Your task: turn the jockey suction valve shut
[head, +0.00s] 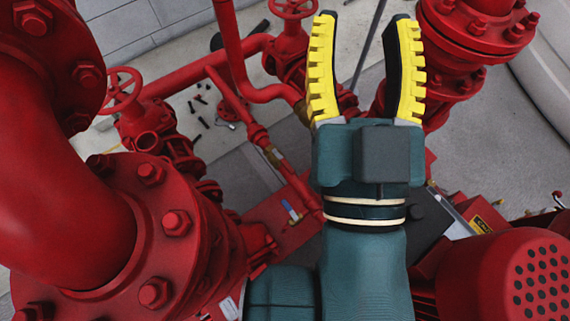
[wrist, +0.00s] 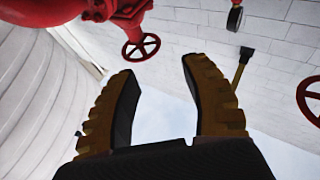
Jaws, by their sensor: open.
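My gripper (head: 365,20) is open and empty, with its yellow-padded fingers pointing up the picture in the head view. In the wrist view its fingers (wrist: 158,66) are spread, with nothing between them. A red valve handwheel (head: 293,8) is just left of the fingertips in the head view, apart from them in the picture. Another red handwheel (head: 120,92) is farther left. In the wrist view one red handwheel (wrist: 141,47) shows beyond the fingertips, and another (wrist: 310,100) is cut off at the right edge. I cannot tell which is the jockey suction valve.
Large red flanged pipework (head: 175,222) fills the left side. A flanged red pipe (head: 470,30) stands close right of the fingers. A red perforated cover (head: 540,280) is at lower right. Small dark bolts (head: 196,108) lie on the pale floor. A hammer-like tool (wrist: 240,70) shows in the wrist view.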

